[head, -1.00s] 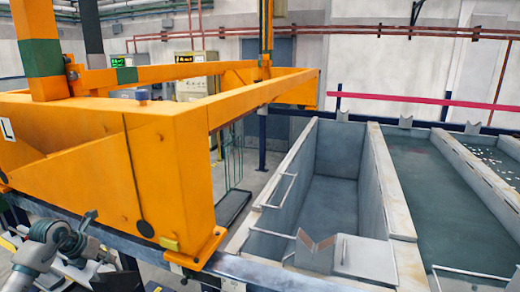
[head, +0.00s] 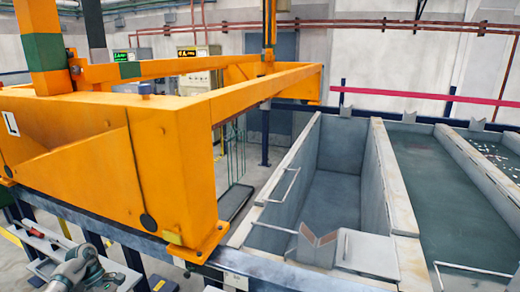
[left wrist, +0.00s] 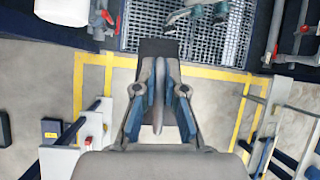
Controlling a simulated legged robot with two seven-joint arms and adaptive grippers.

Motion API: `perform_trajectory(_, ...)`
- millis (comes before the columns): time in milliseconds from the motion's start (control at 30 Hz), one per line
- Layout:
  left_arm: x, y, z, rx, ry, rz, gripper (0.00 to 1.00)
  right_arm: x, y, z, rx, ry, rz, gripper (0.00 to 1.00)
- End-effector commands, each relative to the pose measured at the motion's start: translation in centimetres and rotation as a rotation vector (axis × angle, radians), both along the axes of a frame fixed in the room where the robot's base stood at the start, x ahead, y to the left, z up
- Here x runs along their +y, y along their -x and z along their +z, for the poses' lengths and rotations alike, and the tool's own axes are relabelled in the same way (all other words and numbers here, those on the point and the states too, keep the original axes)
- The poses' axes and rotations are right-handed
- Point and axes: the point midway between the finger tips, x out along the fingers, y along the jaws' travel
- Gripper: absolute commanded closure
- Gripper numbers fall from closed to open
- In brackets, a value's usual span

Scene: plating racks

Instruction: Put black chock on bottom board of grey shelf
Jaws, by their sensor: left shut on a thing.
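My left gripper (left wrist: 159,68) is shut on the black chock (left wrist: 158,46) in the left wrist view. The chock shows as a dark block just beyond the fingertips, above the floor in this view. The fingers cover its near part. In the head view my left arm is at the lower left, and the chock cannot be made out there. A grey shelf (head: 43,267) is partly in view at the lower left, beside my arm. I cannot make out its bottom board. My right gripper is not in view.
A metal grating (left wrist: 235,38) lies at the top of the wrist view. Yellow lines mark open floor. A dark box (left wrist: 50,129) stands at left. In the head view an orange frame (head: 165,165) stands left of the grey tanks (head: 335,185).

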Motion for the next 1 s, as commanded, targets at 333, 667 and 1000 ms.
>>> perform_trajectory(333, -0.5, 4.0, -3.6, -0.001, 0.001, -0.517, 1.0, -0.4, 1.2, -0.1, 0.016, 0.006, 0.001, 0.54)
perform_trajectory(667, -0.7, 6.8, -5.5, -0.005, 0.001, -0.83, 1.0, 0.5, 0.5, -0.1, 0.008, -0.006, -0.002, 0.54)
perform_trajectory(1000, -0.8, 8.0, -6.3, -0.007, 0.002, -0.958, 1.0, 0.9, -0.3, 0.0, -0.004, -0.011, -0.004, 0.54)
